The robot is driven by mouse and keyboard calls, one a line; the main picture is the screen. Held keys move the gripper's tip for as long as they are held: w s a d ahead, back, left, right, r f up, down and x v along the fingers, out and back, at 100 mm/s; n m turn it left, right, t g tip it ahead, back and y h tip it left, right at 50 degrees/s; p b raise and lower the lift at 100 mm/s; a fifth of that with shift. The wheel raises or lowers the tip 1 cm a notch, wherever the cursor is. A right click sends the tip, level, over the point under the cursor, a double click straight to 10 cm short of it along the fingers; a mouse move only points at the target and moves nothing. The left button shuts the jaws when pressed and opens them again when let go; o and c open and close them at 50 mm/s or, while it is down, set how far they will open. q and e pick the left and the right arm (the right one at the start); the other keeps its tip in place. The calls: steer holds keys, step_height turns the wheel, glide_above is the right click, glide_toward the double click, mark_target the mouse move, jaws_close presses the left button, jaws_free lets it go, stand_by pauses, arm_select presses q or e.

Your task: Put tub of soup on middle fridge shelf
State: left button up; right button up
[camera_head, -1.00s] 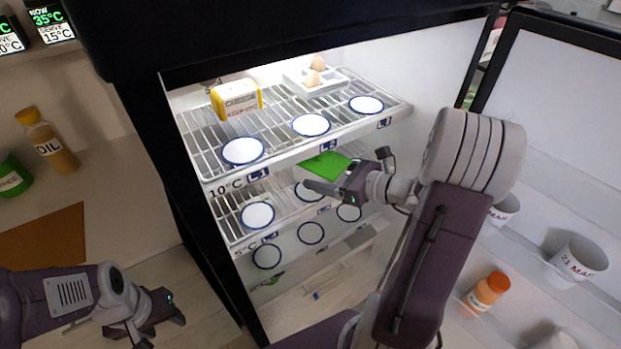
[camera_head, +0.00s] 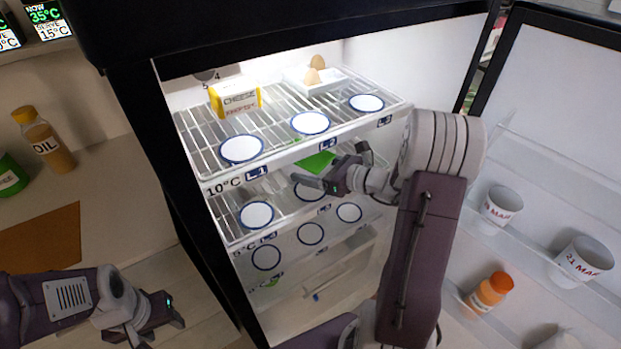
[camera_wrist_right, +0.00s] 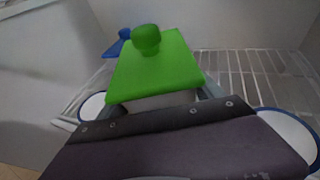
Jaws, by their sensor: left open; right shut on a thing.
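The soup tub shows mainly as a green lid (camera_head: 317,162) in the head view, just under the top shelf's front edge. The wrist view shows its square green lid with a round knob (camera_wrist_right: 155,72) and part of a pale body below. My right gripper (camera_head: 318,182) is shut on the tub, inside the fridge and above the middle shelf (camera_head: 287,229). I cannot tell whether the tub touches the shelf. White blue-rimmed discs lie on that shelf. My left gripper (camera_head: 162,332) is open and empty at the lower left, outside the fridge.
The top shelf (camera_head: 222,178) is close above my right gripper and holds a cheese box (camera_head: 236,100) and an egg tray (camera_head: 318,80). A blue-lidded thing (camera_wrist_right: 119,45) stands behind the tub. Cups (camera_head: 583,262) and an orange-capped bottle (camera_head: 487,294) sit in the door at right.

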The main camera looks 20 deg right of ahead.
steer(key=f, duration=0.2)
steer(key=f+b, duration=0.1)
steer(key=f, duration=0.1)
steer(key=shift+w, duration=0.2)
steer(key=shift+r, duration=0.15)
steer(key=o, duration=1.4)
steer(key=shift+f+b, duration=0.2)
steer(key=shift+b, duration=0.1)
steer(key=o, duration=0.5)
steer(key=shift+c, duration=0.2)
